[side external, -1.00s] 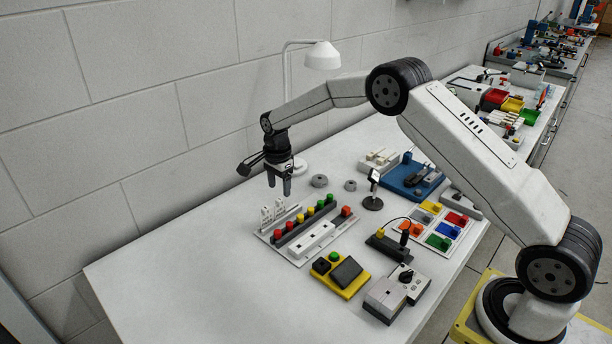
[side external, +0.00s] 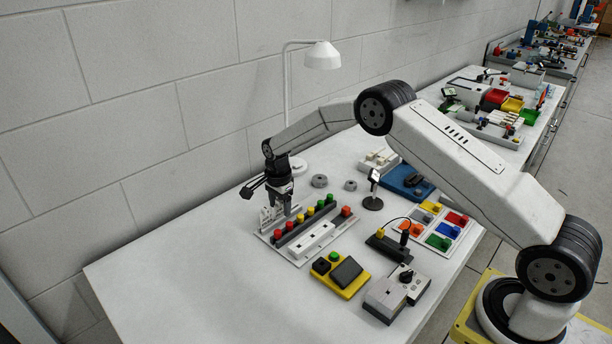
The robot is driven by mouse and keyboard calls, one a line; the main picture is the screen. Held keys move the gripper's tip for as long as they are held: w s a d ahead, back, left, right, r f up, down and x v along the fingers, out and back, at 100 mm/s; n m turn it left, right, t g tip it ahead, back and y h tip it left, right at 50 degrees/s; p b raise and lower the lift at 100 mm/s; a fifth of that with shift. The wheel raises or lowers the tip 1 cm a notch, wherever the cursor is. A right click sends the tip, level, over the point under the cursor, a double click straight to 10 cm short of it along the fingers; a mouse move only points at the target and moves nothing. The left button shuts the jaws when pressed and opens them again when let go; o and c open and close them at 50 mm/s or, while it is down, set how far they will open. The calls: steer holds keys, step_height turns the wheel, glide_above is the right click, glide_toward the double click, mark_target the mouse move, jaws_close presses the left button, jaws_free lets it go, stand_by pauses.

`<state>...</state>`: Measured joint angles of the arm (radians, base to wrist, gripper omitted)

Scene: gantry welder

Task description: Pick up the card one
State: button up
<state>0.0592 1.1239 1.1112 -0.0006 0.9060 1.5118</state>
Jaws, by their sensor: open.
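Small white upright cards stand in a holder at the back left of the white panel (side external: 287,256). One card (side external: 265,217) shows just left of my fingers; I cannot tell which card is card one. My gripper (side external: 281,213) points down over the holder, with its fingertips at about card height. It is open. The fingers hide the other card, so I cannot tell whether a card is between them or touched by them.
A row of coloured buttons (side external: 307,219) runs close beside my fingers on the panel. A white lamp (side external: 322,56) stands behind. Grey rings (side external: 320,181) lie to the right. A yellow box (side external: 340,276) is in front. The table's left part (side external: 170,270) is clear.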

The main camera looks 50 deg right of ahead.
steer(key=shift+f, duration=0.15)
stand_by(0.3)
jaws_close()
steer(key=shift+r, duration=0.8)
steer(key=s+r, duration=1.1)
steer(key=s, duration=0.3)
steer(key=shift+a+r, duration=0.2)
steer(key=shift+a, duration=0.15)
